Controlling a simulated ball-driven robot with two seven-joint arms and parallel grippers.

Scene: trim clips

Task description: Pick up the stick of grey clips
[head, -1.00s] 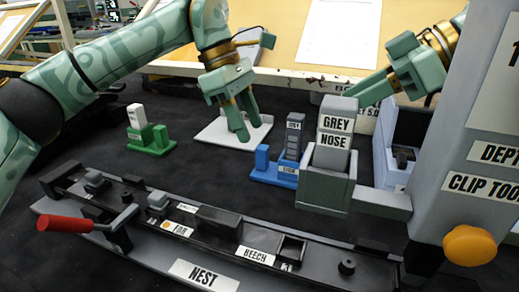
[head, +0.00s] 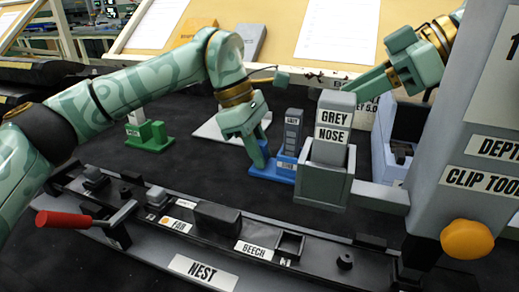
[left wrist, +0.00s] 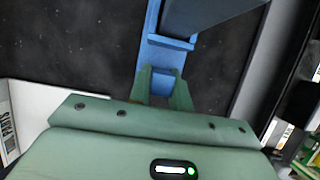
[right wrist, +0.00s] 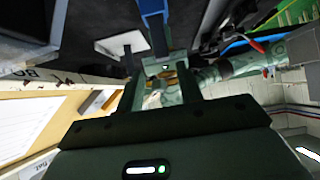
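The stick of grey clips (head: 293,130) stands upright on a blue holder (head: 272,174) in the middle of the head view. In the left wrist view the stick (left wrist: 205,12) rises at the top, beside a short blue post (left wrist: 162,78). My left gripper (head: 260,158) is down at that post, next to the stick. Its fingers (left wrist: 163,90) lie close against both sides of the post and look shut on it. My right gripper (head: 368,92) is raised behind the GREY NOSE block; its fingers (right wrist: 158,75) are apart with nothing held between them.
The GREY NOSE block (head: 333,130) in its grey cup (head: 323,187) stands just right of the holder. The clip tool (head: 470,150) fills the right side. The long NEST fixture (head: 205,270) lies in front. A green holder (head: 150,136) and a white plate (head: 210,128) are left.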

